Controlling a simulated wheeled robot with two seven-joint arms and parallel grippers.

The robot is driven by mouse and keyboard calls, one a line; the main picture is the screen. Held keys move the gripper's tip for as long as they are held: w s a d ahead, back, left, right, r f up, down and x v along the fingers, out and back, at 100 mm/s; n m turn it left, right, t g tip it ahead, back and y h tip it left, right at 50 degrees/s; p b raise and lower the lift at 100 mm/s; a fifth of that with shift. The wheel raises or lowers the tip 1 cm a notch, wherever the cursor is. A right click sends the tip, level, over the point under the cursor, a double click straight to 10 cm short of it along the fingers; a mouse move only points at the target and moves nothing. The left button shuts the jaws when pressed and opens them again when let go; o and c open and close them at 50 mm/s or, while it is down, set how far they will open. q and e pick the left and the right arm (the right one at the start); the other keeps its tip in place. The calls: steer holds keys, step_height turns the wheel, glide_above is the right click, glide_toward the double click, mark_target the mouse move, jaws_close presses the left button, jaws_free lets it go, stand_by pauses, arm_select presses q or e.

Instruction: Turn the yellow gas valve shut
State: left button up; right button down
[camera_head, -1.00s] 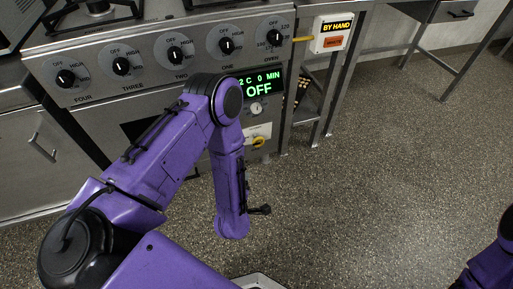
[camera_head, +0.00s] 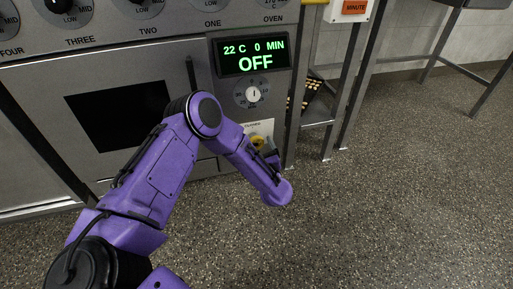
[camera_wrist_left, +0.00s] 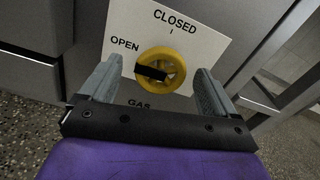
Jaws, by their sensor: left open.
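The yellow gas valve (camera_wrist_left: 176,66) is a round knob on a white plate (camera_wrist_left: 205,42) marked CLOSED at the top, OPEN at the left and GAS below. A black bar on its face points left, toward the OPEN side. The valve also shows in the head view (camera_head: 257,141), low on the oven front, partly hidden by my left arm. My left gripper (camera_wrist_left: 158,85) is open, with one grey finger on each side of the valve; I cannot tell whether they touch it. In the head view the left gripper (camera_head: 271,155) is mostly hidden behind its purple wrist. My right gripper is out of view.
The oven display (camera_head: 252,55) reads OFF, with a round dial (camera_head: 252,93) below it, above the valve. A steel table leg (camera_head: 352,85) stands right of the oven. The speckled floor (camera_head: 400,210) at the right is clear.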

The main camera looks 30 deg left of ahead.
arm_select(q)
steer(key=shift+x, duration=1.35)
steer(key=shift+d, duration=0.1)
steer(key=c, duration=1)
steer(key=shift+o, duration=0.2)
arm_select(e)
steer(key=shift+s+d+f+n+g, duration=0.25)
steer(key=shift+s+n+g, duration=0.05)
